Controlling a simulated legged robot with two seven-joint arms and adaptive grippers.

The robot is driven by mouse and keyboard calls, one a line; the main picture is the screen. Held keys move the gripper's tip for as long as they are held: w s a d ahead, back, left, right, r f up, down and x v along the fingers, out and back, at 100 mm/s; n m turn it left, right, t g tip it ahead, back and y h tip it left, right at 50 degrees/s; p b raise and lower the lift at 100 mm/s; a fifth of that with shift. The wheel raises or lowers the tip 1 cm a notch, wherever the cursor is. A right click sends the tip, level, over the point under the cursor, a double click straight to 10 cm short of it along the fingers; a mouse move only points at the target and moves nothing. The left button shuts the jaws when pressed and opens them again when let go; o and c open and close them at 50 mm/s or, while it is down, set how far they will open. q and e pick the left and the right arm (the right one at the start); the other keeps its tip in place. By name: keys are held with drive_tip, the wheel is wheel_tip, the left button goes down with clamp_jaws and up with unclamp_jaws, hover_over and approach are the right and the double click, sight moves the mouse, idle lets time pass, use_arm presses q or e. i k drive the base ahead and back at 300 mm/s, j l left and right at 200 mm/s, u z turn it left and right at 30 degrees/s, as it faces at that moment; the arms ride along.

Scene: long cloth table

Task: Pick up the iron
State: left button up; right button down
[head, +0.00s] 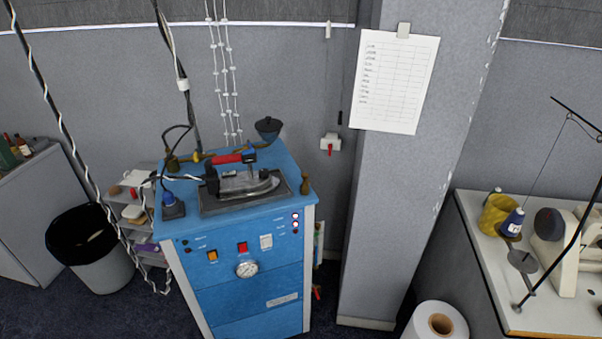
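The iron (245,184) has a grey metal body and a red handle. It rests flat on a dark tray (213,208) on top of a blue steam station (243,278), left of the picture's middle. Its tip points right and a cable runs from its left end. Neither of my grippers shows in the head view, and nothing is seen touching the iron.
A grey pillar (397,185) with a paper sheet (395,82) stands right of the station. A sewing table (545,314) with a sewing machine (562,250) is at the right. A black-lined bin (104,272) is at the left. Cables hang above the station.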

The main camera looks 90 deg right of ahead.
sight(232, 186)
drive_tip(key=z, duration=2.25)
drive_tip(key=i+l+z, duration=0.15)
drive_tip(key=k+j, duration=0.05)
